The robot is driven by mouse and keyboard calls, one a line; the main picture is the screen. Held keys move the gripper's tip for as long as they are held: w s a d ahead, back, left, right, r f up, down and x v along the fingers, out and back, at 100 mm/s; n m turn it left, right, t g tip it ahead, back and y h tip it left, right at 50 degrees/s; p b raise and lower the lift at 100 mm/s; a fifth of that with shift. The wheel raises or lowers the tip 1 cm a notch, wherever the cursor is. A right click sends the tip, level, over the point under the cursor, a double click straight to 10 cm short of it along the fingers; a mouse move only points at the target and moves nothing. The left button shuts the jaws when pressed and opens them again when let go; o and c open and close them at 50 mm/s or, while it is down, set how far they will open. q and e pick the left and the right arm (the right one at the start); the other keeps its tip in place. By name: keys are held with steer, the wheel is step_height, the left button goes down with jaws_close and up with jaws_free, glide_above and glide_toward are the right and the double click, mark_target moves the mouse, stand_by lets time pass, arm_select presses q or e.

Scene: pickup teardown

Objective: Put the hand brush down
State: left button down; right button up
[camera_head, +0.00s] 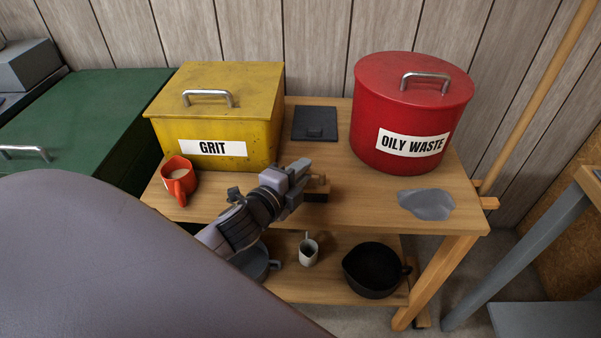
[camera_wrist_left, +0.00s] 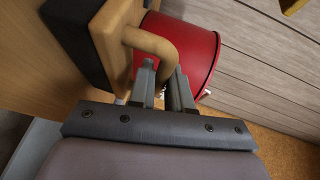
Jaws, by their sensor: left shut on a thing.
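The hand brush (camera_head: 318,188) has a wooden body and dark bristles, and shows only in part beyond my left gripper (camera_head: 300,180) in the head view. It is over the front part of the wooden bench top (camera_head: 352,205). In the left wrist view, the fingers of my left gripper (camera_wrist_left: 164,82) are shut on the curved wooden handle of the brush (camera_wrist_left: 150,42). The dark bristle block is at the upper left there. I cannot tell whether the brush touches the bench top. My right gripper is not in view.
A grey patch (camera_head: 427,204) lies front right. The lower shelf holds a black pot (camera_head: 372,270) and a white cup (camera_head: 308,251).

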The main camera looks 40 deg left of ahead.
arm_select(q)
steer(key=c, duration=1.4)
jaws_free()
steer(key=shift+f, duration=0.15)
steer(key=o, duration=0.3)
steer(key=shift+o, duration=0.2)
